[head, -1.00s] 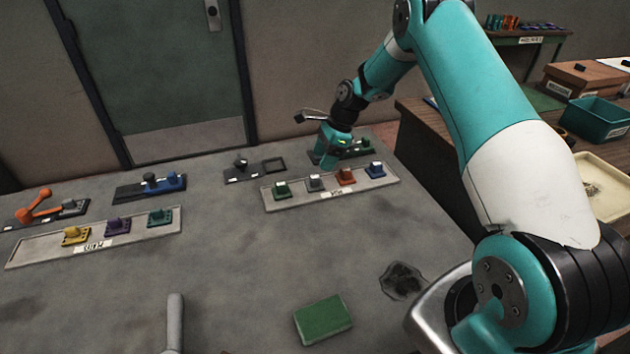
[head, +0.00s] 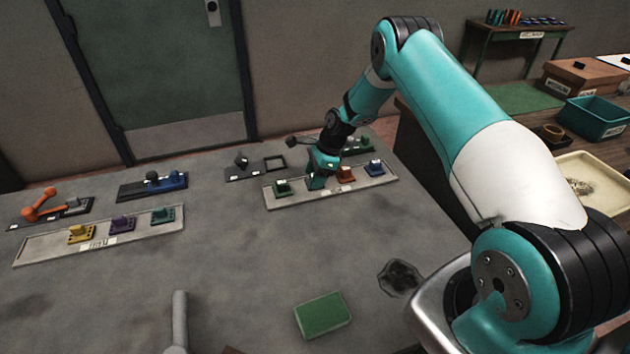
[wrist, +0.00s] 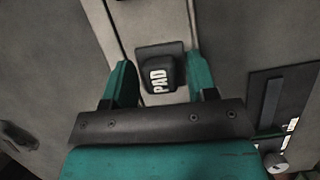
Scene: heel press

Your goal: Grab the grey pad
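The grey pad (wrist: 158,74) shows in the wrist view, a dark grey block on a flat base with the word PAD on its top. My gripper (wrist: 160,62) is open, with one teal finger on each side of the pad. I cannot tell whether the fingers touch it. In the head view my gripper (head: 317,181) is low over the right tray (head: 300,203), between the green pad (head: 282,187) and the orange pad (head: 346,174). There it hides the grey pad.
A blue pad (head: 375,168) sits at the tray's right end. Behind stand dark fixtures, one with a square frame (head: 275,163). A left tray (head: 50,253) holds yellow, purple and teal pads. A green block (head: 323,315) lies in front; the table's middle is clear.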

